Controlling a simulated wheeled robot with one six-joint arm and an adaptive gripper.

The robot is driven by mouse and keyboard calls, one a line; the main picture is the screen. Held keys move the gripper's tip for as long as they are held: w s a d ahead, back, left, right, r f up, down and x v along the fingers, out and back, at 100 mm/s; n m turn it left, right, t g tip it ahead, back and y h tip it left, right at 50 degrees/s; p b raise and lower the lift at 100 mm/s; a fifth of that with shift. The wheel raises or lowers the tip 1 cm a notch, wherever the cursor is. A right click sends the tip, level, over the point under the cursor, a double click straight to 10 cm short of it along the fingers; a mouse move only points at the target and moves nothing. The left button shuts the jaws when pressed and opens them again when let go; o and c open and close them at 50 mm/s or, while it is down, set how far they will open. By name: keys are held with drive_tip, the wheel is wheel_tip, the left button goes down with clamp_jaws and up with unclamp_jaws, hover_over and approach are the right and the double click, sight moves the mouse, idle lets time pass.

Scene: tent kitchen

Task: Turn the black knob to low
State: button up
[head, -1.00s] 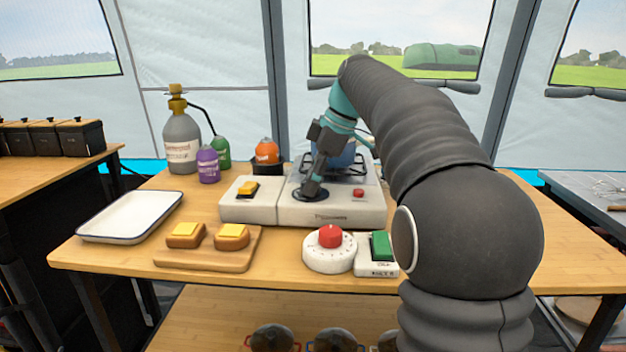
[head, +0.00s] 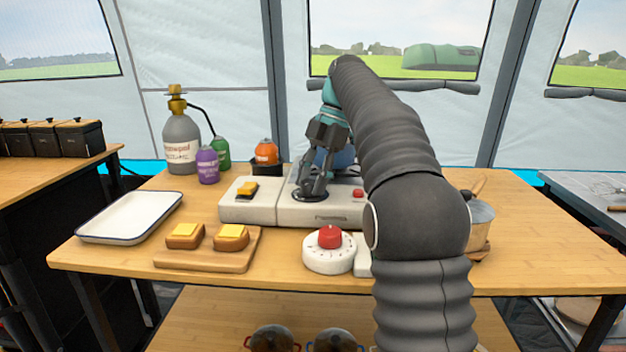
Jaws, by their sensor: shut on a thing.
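The black knob (head: 309,196) sits on the sloped top of the white camp stove (head: 318,214), near its front left. My gripper (head: 311,188) is pointed down onto the knob with its fingers closed around it. The fingers hide most of the knob, so I cannot read its setting.
A red button (head: 358,193) is right of the knob, a yellow switch (head: 247,188) left. In front stand a white timer with a red knob (head: 329,250) and a board with bread (head: 207,250). A pan (head: 481,220) stands right of my arm.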

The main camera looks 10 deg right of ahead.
drive_tip(key=shift+n, duration=0.3)
drive_tip(key=o, duration=1.1)
drive_tip(key=shift+o, duration=0.2)
